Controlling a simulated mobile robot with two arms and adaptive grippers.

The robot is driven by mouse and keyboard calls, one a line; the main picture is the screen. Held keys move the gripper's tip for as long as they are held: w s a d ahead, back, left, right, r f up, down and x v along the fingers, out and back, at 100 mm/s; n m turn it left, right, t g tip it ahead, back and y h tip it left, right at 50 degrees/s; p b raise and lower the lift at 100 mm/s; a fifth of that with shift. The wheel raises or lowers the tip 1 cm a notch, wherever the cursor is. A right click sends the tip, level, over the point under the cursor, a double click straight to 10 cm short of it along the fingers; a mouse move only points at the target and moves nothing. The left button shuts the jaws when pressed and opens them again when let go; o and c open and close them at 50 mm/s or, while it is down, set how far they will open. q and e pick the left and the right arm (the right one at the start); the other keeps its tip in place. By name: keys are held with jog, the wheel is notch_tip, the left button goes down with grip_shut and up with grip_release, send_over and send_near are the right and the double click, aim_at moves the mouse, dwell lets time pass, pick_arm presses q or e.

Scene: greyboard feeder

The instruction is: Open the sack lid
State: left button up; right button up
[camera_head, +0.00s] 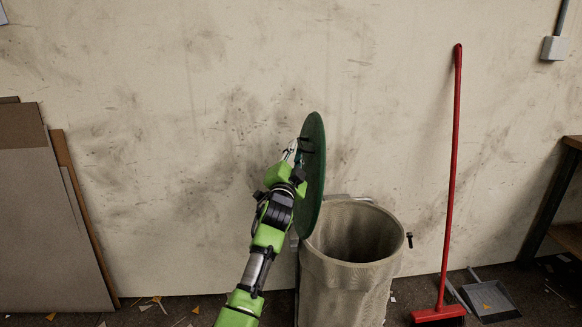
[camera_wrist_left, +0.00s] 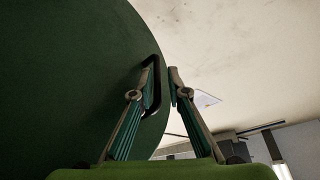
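The green round sack lid (camera_head: 314,180) stands nearly upright at the left side of the sack (camera_head: 345,290). The sack is greyish, and its round mouth is uncovered. My left gripper (camera_head: 297,150) is at the upper left face of the lid. In the left wrist view, the lid (camera_wrist_left: 70,70) fills the left side, and its black handle (camera_wrist_left: 157,88) lies between the fingers of my left gripper (camera_wrist_left: 163,80). One finger passes inside the handle loop and the other is outside; they are nearly together on it. My right gripper is not in view.
A red broom (camera_head: 450,180) leans on the wall right of the sack, with a grey dustpan (camera_head: 488,297) beside it. Brown boards (camera_head: 45,220) lean at the left. A dark shelf (camera_head: 560,195) stands at the right edge. Small scraps litter the floor.

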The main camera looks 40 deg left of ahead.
pick_arm(q)
jog(key=v, duration=0.9)
jog(key=shift+d+f, duration=0.1)
